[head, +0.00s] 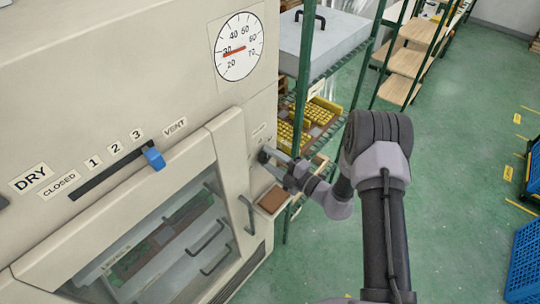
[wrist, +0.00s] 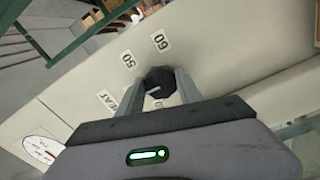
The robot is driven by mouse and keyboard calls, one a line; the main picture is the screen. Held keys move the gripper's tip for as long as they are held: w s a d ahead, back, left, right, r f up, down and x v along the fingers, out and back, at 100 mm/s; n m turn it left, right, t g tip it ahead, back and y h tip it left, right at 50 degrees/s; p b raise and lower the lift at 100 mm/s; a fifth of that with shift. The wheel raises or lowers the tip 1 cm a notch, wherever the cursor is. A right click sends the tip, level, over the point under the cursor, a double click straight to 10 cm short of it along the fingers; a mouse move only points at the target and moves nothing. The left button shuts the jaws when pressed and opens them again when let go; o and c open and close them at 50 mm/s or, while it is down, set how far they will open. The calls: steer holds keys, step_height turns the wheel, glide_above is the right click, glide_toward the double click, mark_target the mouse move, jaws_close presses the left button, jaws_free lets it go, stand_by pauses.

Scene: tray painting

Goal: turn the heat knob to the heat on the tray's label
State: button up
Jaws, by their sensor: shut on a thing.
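My gripper (head: 270,160) reaches the right part of the machine's front panel in the head view. In the wrist view my gripper (wrist: 154,92) has its two fingers on either side of the black heat knob (wrist: 158,76) and is shut on it. The knob has a pale mark, whose exact pointing is hard to tell. The labels 50 (wrist: 127,58) and 60 (wrist: 160,42) stand around it, beside a partly hidden HEAT label (wrist: 131,98). A tray (head: 150,248) shows through the machine's window; its label is too small to read.
The round dial (head: 239,47) has its red needle near 30. The blue vent slider (head: 154,159) sits at the VENT end of its slot. The door is shut, with a handle (head: 249,214).

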steer(key=m+p, duration=0.1)
steer(key=m, duration=0.4)
steer(key=shift+m+p, duration=0.3)
steer(key=m+p, duration=0.1)
steer(key=m, duration=0.4)
steer(key=shift+s+f+m, duration=0.1)
steer(key=shift+f+m, duration=0.05)
steer(key=shift+m, duration=0.15)
steer(key=shift+a+m, duration=0.1)
steer(key=shift+m, duration=0.2)
steer(key=o, duration=1.4)
steer(key=shift+c, duration=0.2)
steer(key=v, duration=1.7)
steer(key=shift+s, duration=0.2)
